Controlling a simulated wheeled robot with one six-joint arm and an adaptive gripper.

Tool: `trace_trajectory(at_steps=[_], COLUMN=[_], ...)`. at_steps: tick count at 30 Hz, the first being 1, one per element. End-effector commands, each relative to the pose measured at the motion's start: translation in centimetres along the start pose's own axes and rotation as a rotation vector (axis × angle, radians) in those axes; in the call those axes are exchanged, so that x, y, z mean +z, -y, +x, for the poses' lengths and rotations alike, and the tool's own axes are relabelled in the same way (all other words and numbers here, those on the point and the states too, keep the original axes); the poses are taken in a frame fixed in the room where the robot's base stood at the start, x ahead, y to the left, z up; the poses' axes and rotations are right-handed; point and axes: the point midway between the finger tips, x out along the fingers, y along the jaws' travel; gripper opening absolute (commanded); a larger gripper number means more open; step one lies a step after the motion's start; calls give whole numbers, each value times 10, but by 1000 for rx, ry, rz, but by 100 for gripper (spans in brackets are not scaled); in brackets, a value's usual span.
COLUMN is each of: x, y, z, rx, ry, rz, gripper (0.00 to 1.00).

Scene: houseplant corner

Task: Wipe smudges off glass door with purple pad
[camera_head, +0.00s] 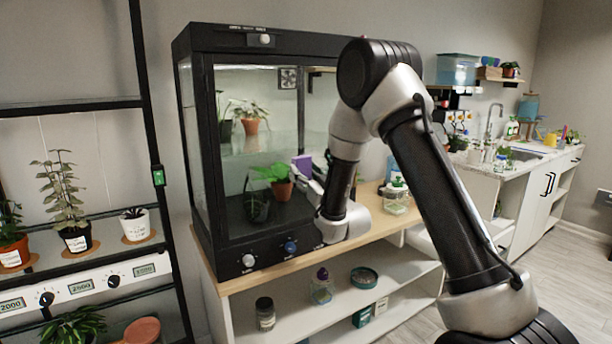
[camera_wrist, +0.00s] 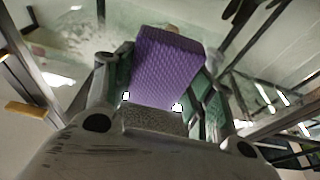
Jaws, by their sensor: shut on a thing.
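The purple pad (camera_wrist: 165,62) is held between the fingers of my gripper (camera_wrist: 160,98) in the wrist view, its textured face showing. In the head view the pad (camera_head: 303,163) shows as a small purple patch in front of the cabinet's glass, beside my gripper (camera_head: 308,178). The glass door (camera_head: 240,180) is the front of a black-framed plant cabinet. Whether the pad touches the glass cannot be told. No smudges can be made out clearly in either view. My arm hides the right part of the door.
Potted plants (camera_head: 250,125) stand inside the cabinet, which sits on a wooden-topped shelf unit (camera_head: 230,284). Bottles and jars (camera_head: 397,196) stand to its right. A black plant rack (camera_head: 150,130) is at left, and a sink counter (camera_head: 520,160) is at the far right.

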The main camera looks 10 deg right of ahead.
Motion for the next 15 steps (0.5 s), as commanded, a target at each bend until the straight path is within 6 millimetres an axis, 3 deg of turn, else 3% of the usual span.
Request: trace_trajectory(at_steps=[8,15], x=[0,0], y=[-2,-23], z=[2,1], rx=[1,2], ry=[0,0], rz=[0,-1], gripper=[36,36])
